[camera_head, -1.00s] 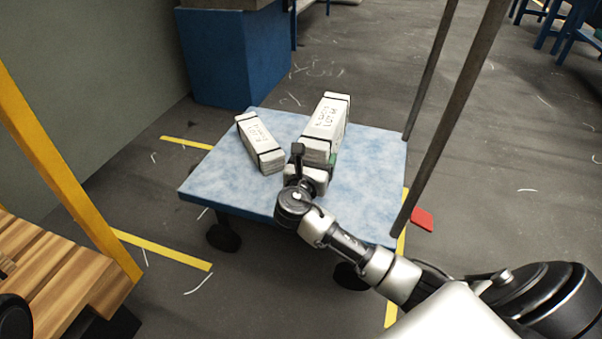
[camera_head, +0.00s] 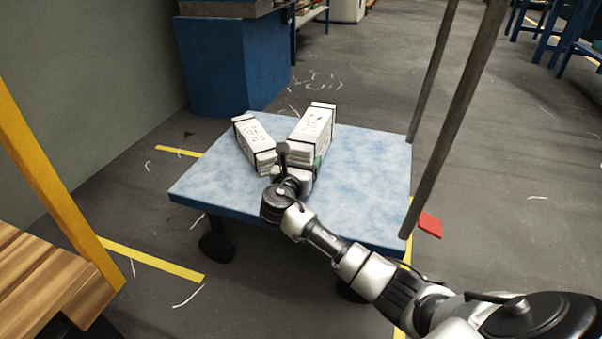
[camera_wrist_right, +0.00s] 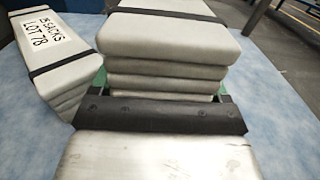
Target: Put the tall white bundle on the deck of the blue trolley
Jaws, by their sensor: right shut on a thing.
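The tall white bundle (camera_head: 313,131), strapped in black with writing on top, is at the deck of the blue trolley (camera_head: 360,190). My right gripper (camera_head: 293,172) is shut on its near end. In the right wrist view the bundle (camera_wrist_right: 172,45) shows as a stack of pale layers ahead of the gripper (camera_wrist_right: 160,105). Its underside is hidden, so I cannot tell whether it rests fully on the deck. My left gripper is not in view.
A lower white bundle (camera_head: 254,144), labelled "SACKS LOT 78" in the wrist view (camera_wrist_right: 50,45), lies on the deck just left. The deck's right side is clear. Dark trolley posts (camera_head: 455,115) rise at the right. A wooden pallet (camera_head: 45,275) is at lower left.

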